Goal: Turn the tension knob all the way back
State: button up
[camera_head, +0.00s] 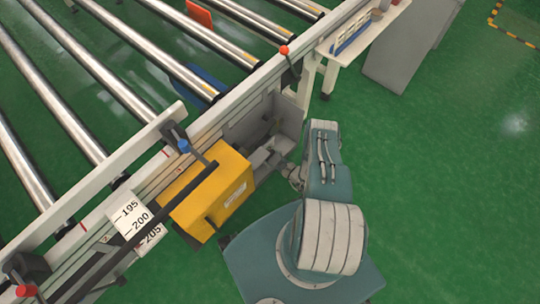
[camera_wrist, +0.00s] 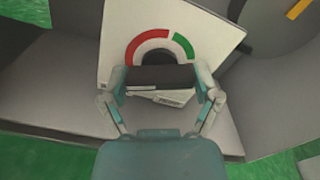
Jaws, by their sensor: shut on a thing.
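The tension knob (camera_wrist: 160,77) is black and sits in front of a white dial plate (camera_wrist: 116,40) in the wrist view. The plate carries a red arc on the left and a green arc on the right. My gripper (camera_wrist: 160,84) is shut on the knob, with one finger on each side of it. In the head view my gripper (camera_head: 272,157) reaches into a grey housing (camera_head: 291,117) on the side of the conveyor frame. The knob and dial cannot be made out there. The knob's pointer direction is not clear.
A yellow box (camera_head: 212,195) with a black bar above it is left of my gripper. A roller conveyor (camera_head: 110,80) fills the upper left. A white scale plate (camera_head: 130,217) reads 195, 200, 205. Green floor (camera_head: 440,180) at right is clear.

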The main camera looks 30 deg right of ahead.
jog(key=n, duration=0.3)
jog(key=shift+n, duration=2.1)
jog(key=shift+f, duration=0.1)
jog(key=shift+a, duration=0.1)
jog(key=o, duration=1)
jog(key=shift+c, duration=0.2)
jog(key=v, duration=1.2)
